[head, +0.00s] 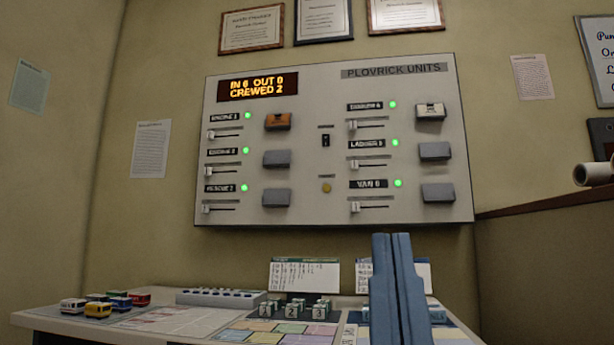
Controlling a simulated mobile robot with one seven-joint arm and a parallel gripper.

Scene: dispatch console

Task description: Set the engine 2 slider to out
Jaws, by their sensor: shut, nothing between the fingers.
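The wall panel (300,90) carries several slider rows, each with a label, green light and short slot. The engine 2 slider (209,166) appears to be the middle row of the left column, though its label (219,152) is blurred. Its white knob sits at the slot's left end. The display (251,87) reads IN 6, OUT 0, CREWED 2. My gripper (391,237) is low in front of the panel, right of centre, fingers pointing up. It is shut and empty, below and to the right of that slider, touching no slider.
The desk (60,318) below holds toy vehicles (97,309) at left, a grey button strip (221,298) and numbered blocks (291,311). Grey blocks (277,158) and an orange one (278,121) stick out beside the sliders. A brown ledge (545,204) is at right. Space before the left column is clear.

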